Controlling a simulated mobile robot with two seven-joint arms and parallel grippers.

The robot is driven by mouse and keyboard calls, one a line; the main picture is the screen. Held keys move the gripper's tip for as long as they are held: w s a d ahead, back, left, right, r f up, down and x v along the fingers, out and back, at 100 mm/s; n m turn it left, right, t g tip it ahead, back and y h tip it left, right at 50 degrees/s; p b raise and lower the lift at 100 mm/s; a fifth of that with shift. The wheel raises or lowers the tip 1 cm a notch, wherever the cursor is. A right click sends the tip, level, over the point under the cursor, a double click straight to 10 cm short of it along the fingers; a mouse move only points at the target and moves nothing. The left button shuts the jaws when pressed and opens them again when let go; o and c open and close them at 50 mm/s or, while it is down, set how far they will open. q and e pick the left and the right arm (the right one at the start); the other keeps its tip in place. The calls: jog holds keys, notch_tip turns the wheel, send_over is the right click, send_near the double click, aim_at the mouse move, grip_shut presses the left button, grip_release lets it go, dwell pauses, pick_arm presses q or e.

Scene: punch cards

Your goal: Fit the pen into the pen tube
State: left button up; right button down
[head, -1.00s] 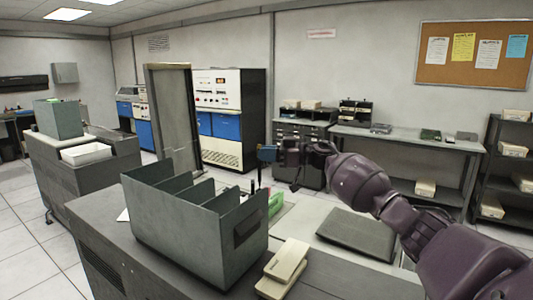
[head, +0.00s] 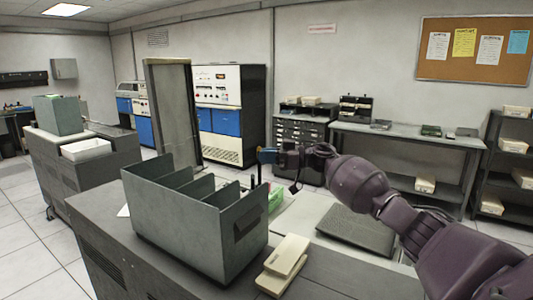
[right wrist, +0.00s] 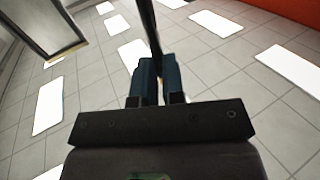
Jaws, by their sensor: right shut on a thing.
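My right gripper (head: 268,156) is above the desk, just behind the right end of the grey divided card box. Its blue fingers (right wrist: 158,82) are shut on the pen, a thin dark rod. In the head view the pen (head: 258,171) stands about upright and its lower part is close behind the box rim. In the right wrist view the pen (right wrist: 150,30) runs up from between the fingers. I cannot make out the pen tube clearly; the box may hide it. My left gripper is not in view.
The grey divided box (head: 200,235) stands on the desk in front of the gripper. A green item (head: 276,200) lies behind it. A cream-coloured device (head: 284,264) is at its right, and a dark flat panel (head: 357,232) lies further right.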

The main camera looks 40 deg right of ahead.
jog(key=shift+f+b, duration=0.55)
jog(key=shift+f, duration=2.45)
jog(key=shift+f, duration=0.1)
jog(key=c, duration=1.1)
grip_release()
jog(key=shift+c, duration=0.2)
jog(key=b+v, duration=0.2)
jog(key=v, duration=0.8)
jog(key=shift+s+d, duration=0.25)
jog(key=shift+s, duration=0.1)
